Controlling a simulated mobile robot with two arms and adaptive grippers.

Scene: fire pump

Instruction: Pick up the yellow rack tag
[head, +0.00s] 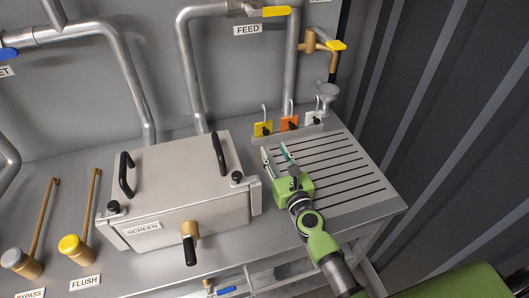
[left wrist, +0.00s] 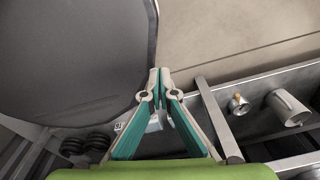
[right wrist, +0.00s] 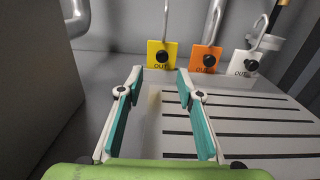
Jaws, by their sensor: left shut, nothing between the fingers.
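The yellow rack tag (head: 263,129) hangs at the left of a row of three tags at the back of the slotted drain board. In the right wrist view the yellow tag (right wrist: 161,54) shows a black knob, "OUT" lettering and a metal hook above it. My right gripper (head: 274,154) is open and empty, in front of the yellow tag and apart from it. In the right wrist view its fingertips (right wrist: 159,72) lie to either side below the tag. My left gripper (left wrist: 159,72) is shut and empty, away from the tags, and does not show in the head view.
An orange tag (right wrist: 206,58) and a white tag (right wrist: 244,63) stand right of the yellow one. The metal screen box (head: 178,180) with black handles stands left of my right gripper. The slotted drain board (head: 350,186) is clear to the right. A metal mug (left wrist: 287,108) shows in the left wrist view.

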